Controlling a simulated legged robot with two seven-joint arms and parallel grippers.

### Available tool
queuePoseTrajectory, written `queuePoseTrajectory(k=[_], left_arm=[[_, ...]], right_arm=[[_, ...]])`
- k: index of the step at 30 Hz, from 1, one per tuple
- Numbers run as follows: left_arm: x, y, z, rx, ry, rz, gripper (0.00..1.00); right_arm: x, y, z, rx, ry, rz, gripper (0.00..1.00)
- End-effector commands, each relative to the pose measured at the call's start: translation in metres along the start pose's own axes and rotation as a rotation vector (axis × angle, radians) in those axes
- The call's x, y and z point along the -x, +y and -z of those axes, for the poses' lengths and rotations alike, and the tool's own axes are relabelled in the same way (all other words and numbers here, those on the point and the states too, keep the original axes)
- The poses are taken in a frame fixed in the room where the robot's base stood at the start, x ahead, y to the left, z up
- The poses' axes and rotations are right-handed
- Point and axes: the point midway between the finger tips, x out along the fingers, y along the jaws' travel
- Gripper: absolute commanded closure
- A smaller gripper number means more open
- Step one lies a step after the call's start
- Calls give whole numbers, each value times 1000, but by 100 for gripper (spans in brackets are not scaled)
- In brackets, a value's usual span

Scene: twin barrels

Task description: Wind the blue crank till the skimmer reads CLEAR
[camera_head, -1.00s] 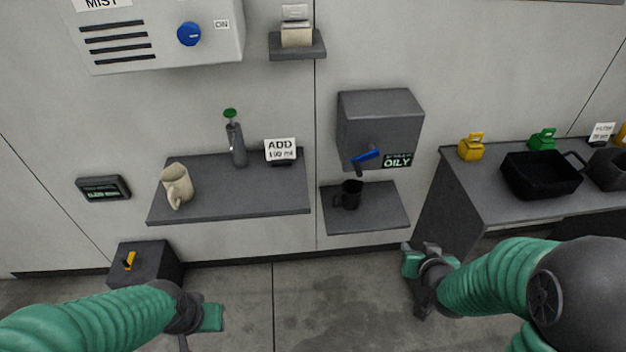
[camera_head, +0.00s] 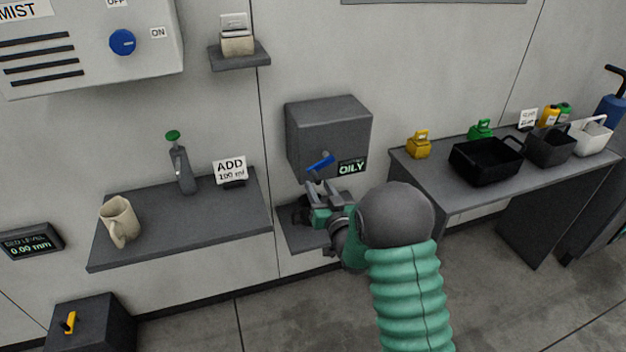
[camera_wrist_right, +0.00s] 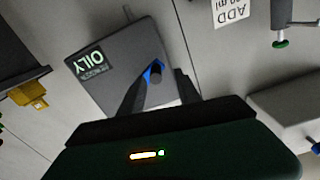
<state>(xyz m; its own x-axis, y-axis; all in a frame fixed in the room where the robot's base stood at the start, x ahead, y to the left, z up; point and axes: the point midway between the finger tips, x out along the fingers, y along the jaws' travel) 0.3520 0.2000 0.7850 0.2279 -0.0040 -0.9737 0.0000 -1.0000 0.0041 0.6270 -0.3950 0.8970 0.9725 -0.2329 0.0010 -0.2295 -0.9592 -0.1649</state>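The grey skimmer box (camera_head: 328,135) is on the wall, and its small display (camera_head: 352,168) reads OILY. The blue crank (camera_head: 320,163) sticks out from its lower front. My right gripper (camera_head: 318,188) is just below and in front of the crank. In the right wrist view my right gripper (camera_wrist_right: 160,88) is open, with the blue crank (camera_wrist_right: 150,69) and its dark knob between the fingers in the picture; contact cannot be told. The skimmer box (camera_wrist_right: 118,62) and its OILY display (camera_wrist_right: 90,63) also show there, upside down. My left gripper is out of view.
A small shelf (camera_head: 293,240) is under the skimmer; the black cup on it is mostly hidden by my right gripper. A bench (camera_head: 450,186) with a black tray (camera_head: 484,160) is at right.

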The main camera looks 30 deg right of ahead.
Motion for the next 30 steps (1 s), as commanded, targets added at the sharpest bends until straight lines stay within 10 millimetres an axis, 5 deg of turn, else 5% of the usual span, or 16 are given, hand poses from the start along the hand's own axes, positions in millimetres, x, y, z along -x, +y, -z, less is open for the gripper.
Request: queuePoseTrajectory(k=[6,17,26,30], left_arm=[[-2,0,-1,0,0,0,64],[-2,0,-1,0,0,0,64],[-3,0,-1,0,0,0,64],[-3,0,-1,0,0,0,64]], right_arm=[[-39,2,-1,-2,0,-1,60],[-47,0,0,0,-1,0,62],[-47,1,-1,-1,-1,0,100],[-47,1,-1,-1,-2,0,100]])
